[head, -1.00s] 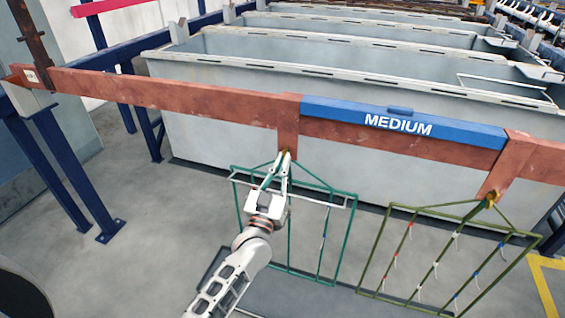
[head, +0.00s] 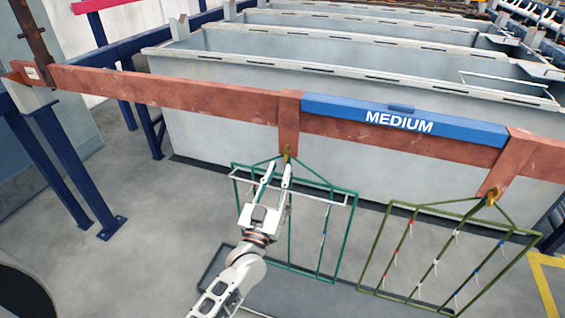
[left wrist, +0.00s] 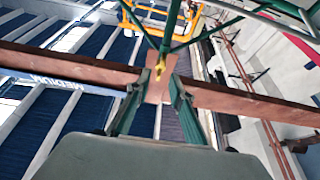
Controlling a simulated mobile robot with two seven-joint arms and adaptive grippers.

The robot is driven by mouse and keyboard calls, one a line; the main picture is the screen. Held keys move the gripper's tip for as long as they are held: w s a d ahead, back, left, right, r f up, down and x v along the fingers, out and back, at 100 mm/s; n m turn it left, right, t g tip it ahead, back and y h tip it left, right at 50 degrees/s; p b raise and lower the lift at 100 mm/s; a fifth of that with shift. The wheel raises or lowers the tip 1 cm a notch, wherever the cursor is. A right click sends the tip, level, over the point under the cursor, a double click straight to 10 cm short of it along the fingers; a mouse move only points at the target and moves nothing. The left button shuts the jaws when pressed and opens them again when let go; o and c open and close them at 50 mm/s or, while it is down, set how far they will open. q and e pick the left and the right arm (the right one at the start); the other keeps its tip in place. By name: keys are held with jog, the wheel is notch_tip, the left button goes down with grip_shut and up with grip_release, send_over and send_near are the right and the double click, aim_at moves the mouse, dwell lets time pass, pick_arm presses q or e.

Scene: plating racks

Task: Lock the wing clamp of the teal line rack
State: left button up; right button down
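The teal line rack (head: 347,225) hangs from a copper-red tab on the long flight bar. Its small yellow wing clamp (head: 287,153) sits at the top of the rack, against the tab. My left gripper (head: 279,166) is just below and in front of the clamp, with its fingers apart and nothing between them in the head view. In the left wrist view the clamp (left wrist: 159,70) shows beyond the open fingertips (left wrist: 160,84), roughly centred between them. I cannot tell for certain whether the clamp is locked. My right gripper is not in view.
An olive rack (head: 447,258) hangs to the right from its own yellow clamp (head: 491,198). The red bar (head: 180,92) carries a blue MEDIUM label (head: 404,120). Grey tanks (head: 225,130) stand behind. A blue stand (head: 75,165) is at the left.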

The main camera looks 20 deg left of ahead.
pick_arm(q)
jog(key=v, duration=0.7)
jog(key=shift+s, duration=0.25)
jog(key=shift+f, duration=0.15)
jog(key=s+f+m+g+h, duration=0.2)
jog(key=s+f+m+g, duration=0.2)
jog(key=s+f+g, duration=0.7)
jog(key=s+f, duration=0.9)
jog(key=f, duration=0.3)
jog(key=shift+s, duration=0.3)
